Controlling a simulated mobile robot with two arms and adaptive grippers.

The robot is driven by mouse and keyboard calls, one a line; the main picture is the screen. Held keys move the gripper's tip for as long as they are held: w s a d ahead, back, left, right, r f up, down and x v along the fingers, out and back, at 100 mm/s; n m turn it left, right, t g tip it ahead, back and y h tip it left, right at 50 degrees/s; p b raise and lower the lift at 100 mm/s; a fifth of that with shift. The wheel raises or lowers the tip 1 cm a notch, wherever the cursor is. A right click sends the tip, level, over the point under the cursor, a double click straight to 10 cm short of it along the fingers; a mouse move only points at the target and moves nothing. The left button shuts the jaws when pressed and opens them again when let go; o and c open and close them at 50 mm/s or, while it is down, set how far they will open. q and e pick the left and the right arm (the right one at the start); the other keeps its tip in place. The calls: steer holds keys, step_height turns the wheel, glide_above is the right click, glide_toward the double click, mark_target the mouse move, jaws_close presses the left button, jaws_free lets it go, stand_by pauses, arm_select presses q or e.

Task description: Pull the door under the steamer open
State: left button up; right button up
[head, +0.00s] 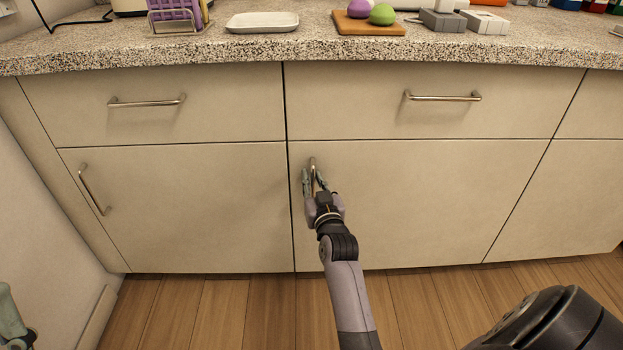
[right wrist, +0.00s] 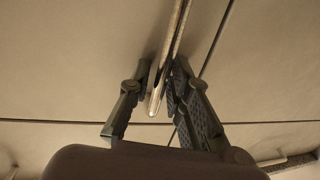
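A beige cabinet door (head: 420,200) stands closed under the right drawer. Its upright metal handle (head: 312,165) is near its upper left corner. My right gripper (head: 314,182) is at this handle, with one finger on each side. In the right wrist view the handle (right wrist: 168,70) runs between the fingers, close to the right one, with a narrow gap at the left one. A part of my left gripper (head: 12,318) shows at the lower left edge, away from the cabinet; its fingers are not clear. I cannot make out a steamer on the cut-off counter.
The left door (head: 180,205) has its handle at its left side. Two drawers with bar handles (head: 146,102) (head: 442,97) are above the doors. The granite counter (head: 300,47) holds a white tray (head: 262,22) and a wooden board (head: 352,27). The wooden floor (head: 225,310) in front is clear.

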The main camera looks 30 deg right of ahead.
steer(key=shift+c, duration=0.3)
jaws_close()
stand_by(0.4)
